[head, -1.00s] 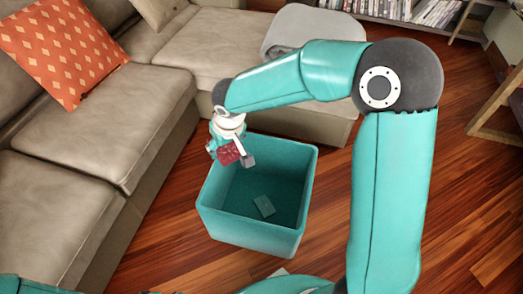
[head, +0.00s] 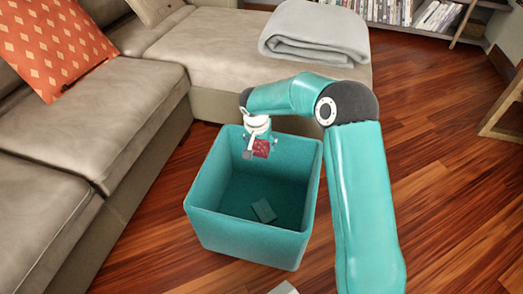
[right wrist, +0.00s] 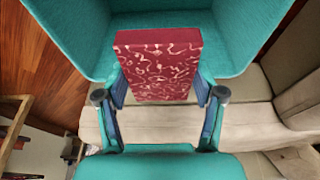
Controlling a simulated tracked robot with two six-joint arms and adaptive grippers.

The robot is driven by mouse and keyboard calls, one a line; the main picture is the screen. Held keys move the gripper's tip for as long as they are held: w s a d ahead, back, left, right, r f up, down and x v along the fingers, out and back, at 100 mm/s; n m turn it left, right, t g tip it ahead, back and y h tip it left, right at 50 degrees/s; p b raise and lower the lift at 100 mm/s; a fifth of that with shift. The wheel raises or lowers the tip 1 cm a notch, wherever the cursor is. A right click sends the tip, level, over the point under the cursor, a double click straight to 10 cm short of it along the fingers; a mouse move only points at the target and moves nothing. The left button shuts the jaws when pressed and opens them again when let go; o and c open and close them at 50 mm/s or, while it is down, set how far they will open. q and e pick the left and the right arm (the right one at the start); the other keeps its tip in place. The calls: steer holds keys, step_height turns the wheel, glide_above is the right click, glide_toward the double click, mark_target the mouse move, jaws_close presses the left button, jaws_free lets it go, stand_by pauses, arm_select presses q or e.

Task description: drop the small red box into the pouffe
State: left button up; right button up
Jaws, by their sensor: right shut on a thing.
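The small red box (head: 262,148) is held in my right gripper (head: 254,150), over the opening of the teal pouffe near its far side. In the right wrist view the red patterned box (right wrist: 158,68) sits between the two fingers of the gripper (right wrist: 160,98). The open pouffe (head: 248,240) stands on the floor in front of the sofa. A flat teal-grey item (head: 264,211) lies on its bottom. The pouffe wall (right wrist: 235,35) shows around the box in the wrist view. My left gripper is not in view.
A beige sofa (head: 120,100) runs along the left and back, with an orange cushion (head: 52,45) and a folded grey blanket (head: 315,32). A bookshelf (head: 440,20) is at the back right. The wooden floor (head: 440,190) on the right is clear.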

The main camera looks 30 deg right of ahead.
mark_target(258, 151)
step_height(258, 151, down, 6)
steer(key=b, duration=0.3)
stand_by(0.3)
steer(key=o, duration=1.3)
steer(key=shift+c, duration=0.2)
steer(key=v, duration=1.2)
steer(key=shift+f, duration=0.1)
